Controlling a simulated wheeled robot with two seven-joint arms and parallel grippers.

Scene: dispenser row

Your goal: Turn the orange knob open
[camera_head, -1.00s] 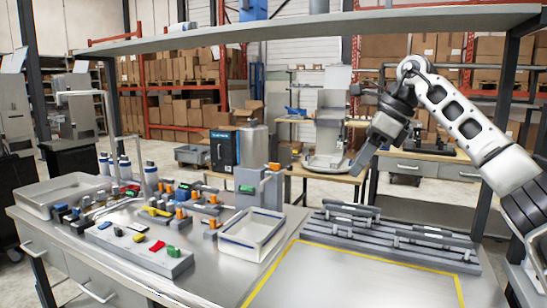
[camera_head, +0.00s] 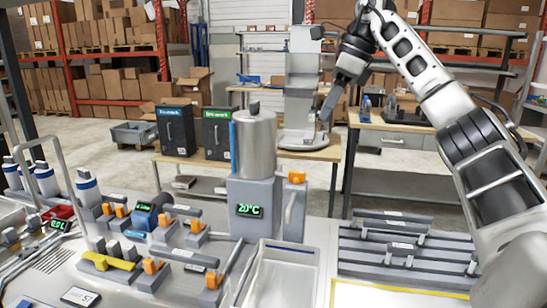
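An orange knob (camera_head: 297,177) sits on the upper right of a grey dispenser (camera_head: 250,210) with a metal cylinder on top and a green 20°C display. More orange knobs, such as this one (camera_head: 214,280), stand on small grey valves at the left of the bench. My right gripper (camera_head: 325,112) is in the air, above and to the right of the dispenser's knob in the picture, and apart from it. Its fingers point down, and their opening cannot be made out. It holds nothing that I can see. My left gripper is out of view.
Blue-and-white bottles (camera_head: 88,188) and a yellow-handled valve (camera_head: 108,262) are at the left. Two dark bins (camera_head: 176,130) stand on a table behind.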

